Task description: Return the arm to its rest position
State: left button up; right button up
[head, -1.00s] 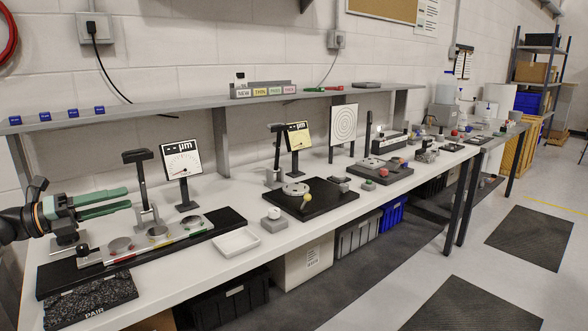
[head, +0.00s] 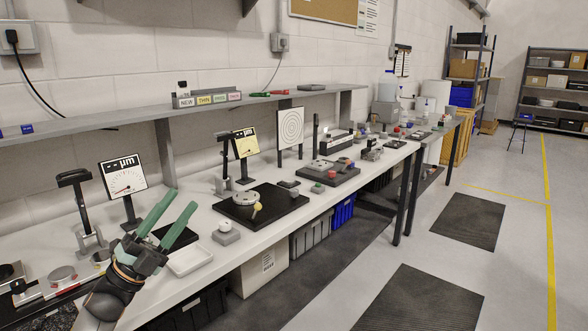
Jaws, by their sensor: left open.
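My left gripper (head: 173,217) is at the lower left of the head view, with its two green fingers apart and nothing between them. It is above the front left part of the white bench (head: 262,228). The fingers point up and to the right in the picture, toward the back of the bench. The gripper and its dark wrist cover part of the gauge fixture with round metal discs (head: 62,274). My right gripper does not show.
A white tray (head: 189,260) lies just right of the gripper. A dial display (head: 124,178) and a black stand (head: 75,180) stand behind it. A black plate with a round fixture (head: 285,207) lies further right. The floor in front of the bench is clear apart from dark mats (head: 425,300).

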pick_arm(q)
jog(key=w+a+f+n+t+y, duration=0.3)
jog(key=w+a+n+y, duration=0.2)
jog(key=n+y, duration=0.45)
jog(key=w+a+f+n+t+y, duration=0.25)
jog(key=w+a+n+y, duration=0.2)
jog(key=n+y, duration=0.5)
jog(key=a+f+n+g+y, duration=0.35)
jog(key=f+n+g, duration=0.3)
jog(key=f, duration=0.65)
jog(key=s+d+f+g+h, duration=0.1)
jog(key=s+d+f, duration=0.4)
jog(key=s+f, duration=0.45)
jog(key=s+d+f+g+h, duration=0.2)
jog(key=s+d+f, duration=0.4)
jog(key=f, duration=0.6)
jog(key=s+d+f+g, duration=0.1)
jog(key=s+d+f, duration=0.2)
jog(key=s, duration=0.9)
jog(key=s+d+f+g+h, duration=0.1)
jog(key=s+f, duration=0.4)
jog(key=s, duration=0.7)
jog(key=d+n+g, duration=0.1)
jog(key=d, duration=0.1)
jog(key=shift+d+g, duration=0.3)
jog(key=shift+d, duration=0.05)
